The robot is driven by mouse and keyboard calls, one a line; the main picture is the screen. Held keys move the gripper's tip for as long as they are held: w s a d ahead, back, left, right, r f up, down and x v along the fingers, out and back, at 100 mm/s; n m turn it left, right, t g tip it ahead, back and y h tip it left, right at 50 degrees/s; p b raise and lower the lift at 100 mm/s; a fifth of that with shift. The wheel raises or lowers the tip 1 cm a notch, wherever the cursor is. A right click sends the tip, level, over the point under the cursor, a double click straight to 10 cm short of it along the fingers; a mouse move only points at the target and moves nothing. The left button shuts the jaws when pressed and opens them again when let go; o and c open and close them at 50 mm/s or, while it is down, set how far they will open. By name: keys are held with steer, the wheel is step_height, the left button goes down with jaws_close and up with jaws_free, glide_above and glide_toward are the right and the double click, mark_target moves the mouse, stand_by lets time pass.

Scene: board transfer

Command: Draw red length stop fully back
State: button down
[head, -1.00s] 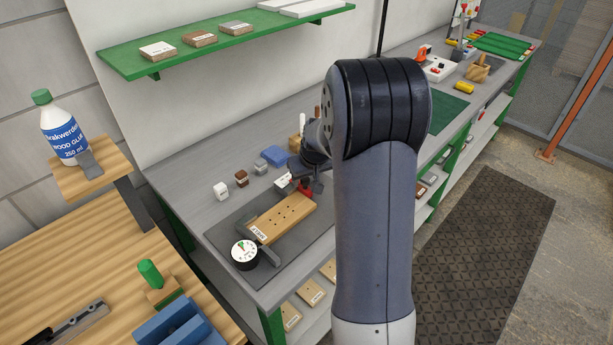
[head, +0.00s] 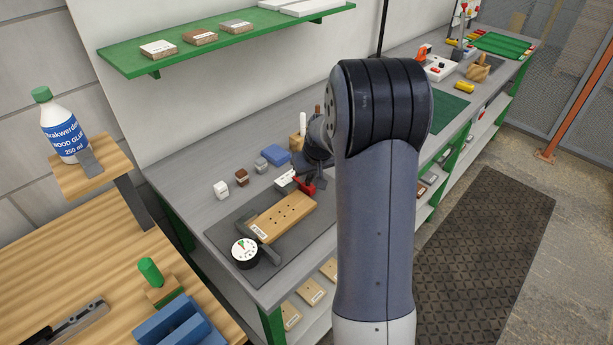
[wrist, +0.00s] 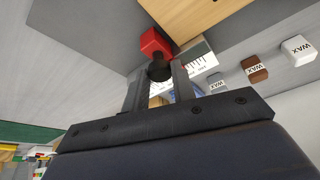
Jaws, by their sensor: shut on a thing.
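The red length stop (head: 306,188) sits at the far right end of the wooden board (head: 283,216), on the dark mat. In the wrist view the red stop (wrist: 155,42) has a dark round knob (wrist: 159,70) facing my gripper (wrist: 158,80). My gripper's two fingers are closed on either side of this knob. In the head view my gripper (head: 314,178) is partly hidden behind my arm. A white plate with scale marks (wrist: 194,62) lies beside the stop.
Small wax blocks (head: 221,190) and a blue block (head: 275,155) stand along the back of the grey bench. A green shelf (head: 225,38) hangs above. A glue bottle (head: 63,130) stands at left.

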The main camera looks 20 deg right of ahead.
steer(key=w+d, duration=0.1)
steer(key=d, duration=0.3)
steer(key=w+d+b, duration=0.1)
steer(key=d, duration=0.1)
steer(key=shift+w+d, duration=0.25)
steer(key=shift+w, duration=0.1)
steer(key=c, duration=1.2)
jaws_free()
steer(key=shift+o, duration=0.2)
steer(key=shift+r, duration=0.1)
steer(key=b+v, duration=0.1)
steer(key=v, duration=0.9)
steer(key=shift+s+r+b, duration=0.25)
steer(key=shift+b, duration=0.05)
steer(key=shift+f, duration=0.1)
